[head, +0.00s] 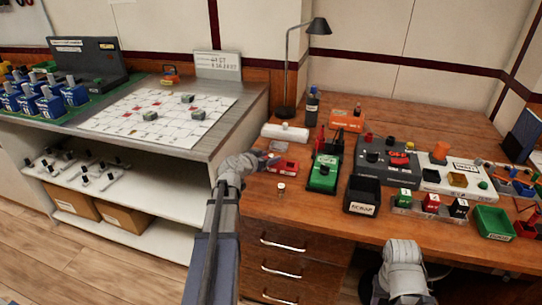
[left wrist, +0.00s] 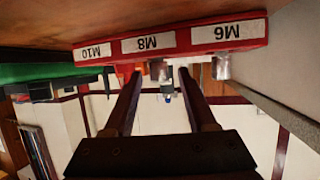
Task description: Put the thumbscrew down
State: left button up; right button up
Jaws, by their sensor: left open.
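A red tray (left wrist: 170,42) with labels M6, M8 and M10 fills the top of the left wrist view, upside down. It also shows on the wooden desk in the head view (head: 284,166). My left gripper (left wrist: 158,72) is open, its two fingers pointing at the tray near the M8 label. A small silver cylinder (left wrist: 158,69), possibly the thumbscrew, shows between the fingertips, with no clear grip on it. Another silver cylinder (left wrist: 221,67) is by the M6 label. In the head view the left gripper (head: 268,160) is small, beside the tray. My right gripper's fingers are not visible.
A small white-topped piece (head: 281,188) stands on the desk in front of the tray. A green device (head: 323,174) and a black SCRAP bin (head: 362,196) are to the right. A lamp (head: 286,110) stands behind. A metal-topped bench (head: 225,125) adjoins on the left.

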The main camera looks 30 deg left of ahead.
pick_arm(q)
jog(key=p+v, duration=0.3)
jog(key=v, duration=0.7)
jog(key=shift+s+r, duration=0.2)
